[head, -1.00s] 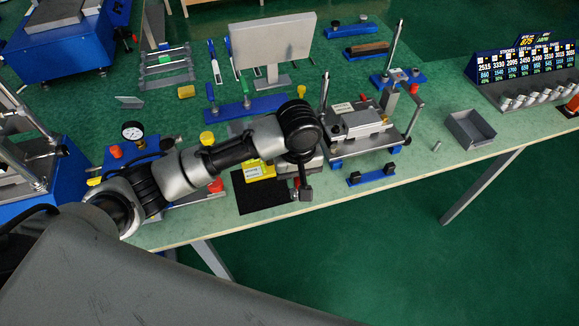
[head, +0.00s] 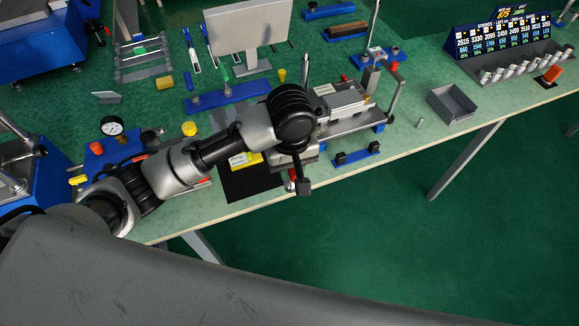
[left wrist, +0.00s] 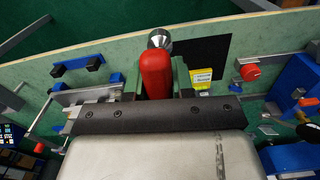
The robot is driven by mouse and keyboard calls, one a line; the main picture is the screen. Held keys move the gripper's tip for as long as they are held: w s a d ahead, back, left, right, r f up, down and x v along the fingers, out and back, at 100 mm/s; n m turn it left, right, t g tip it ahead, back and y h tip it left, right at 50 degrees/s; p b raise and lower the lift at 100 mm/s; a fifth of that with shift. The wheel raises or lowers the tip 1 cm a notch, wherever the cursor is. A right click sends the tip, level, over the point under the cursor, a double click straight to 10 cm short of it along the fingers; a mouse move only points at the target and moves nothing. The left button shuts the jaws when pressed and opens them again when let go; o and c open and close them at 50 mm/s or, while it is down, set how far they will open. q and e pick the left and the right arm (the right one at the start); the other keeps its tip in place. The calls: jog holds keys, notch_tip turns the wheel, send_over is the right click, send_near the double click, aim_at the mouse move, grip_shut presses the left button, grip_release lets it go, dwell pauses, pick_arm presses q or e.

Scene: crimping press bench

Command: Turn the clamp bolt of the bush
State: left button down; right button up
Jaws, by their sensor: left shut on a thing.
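My left gripper (left wrist: 155,82) is shut on a red handle (left wrist: 153,70) in the left wrist view, between two green fingers. A round metal end (left wrist: 159,40) shows beyond the handle. In the head view my left gripper (head: 292,174) hangs below my wrist at the bench's front edge, and a bit of red shows there. The press fixture (head: 345,104), with metal plates and posts, stands just right of my wrist. I cannot make out the bush or its clamp bolt; my wrist hides part of that area. My right gripper is not in view.
A black mat (head: 250,183) and a yellow label block (head: 243,158) lie beside my wrist. A blue holder (head: 357,156) lies at the front edge. A grey tray (head: 451,104) stands at right, with a small metal pin (head: 420,122) nearby. A dial gauge (head: 112,126) stands at left.

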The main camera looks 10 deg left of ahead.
pick_arm(q)
jog(key=w+d+m+p, duration=0.1)
jog(key=w+m, duration=0.1)
jog(key=w, duration=0.9)
jog(key=w+d+r+m+p, duration=0.1)
jog(key=w+d+m, duration=0.1)
jog(key=w, duration=0.9)
jog(key=shift+w+m, duration=0.2)
jog(key=shift+m, duration=0.3)
jog(key=shift+f+b, duration=1.45)
jog(key=shift+f, duration=0.8)
jog(key=shift+f+b, duration=0.85)
jog(key=shift+f, duration=0.35)
jog(key=shift+r, duration=0.1)
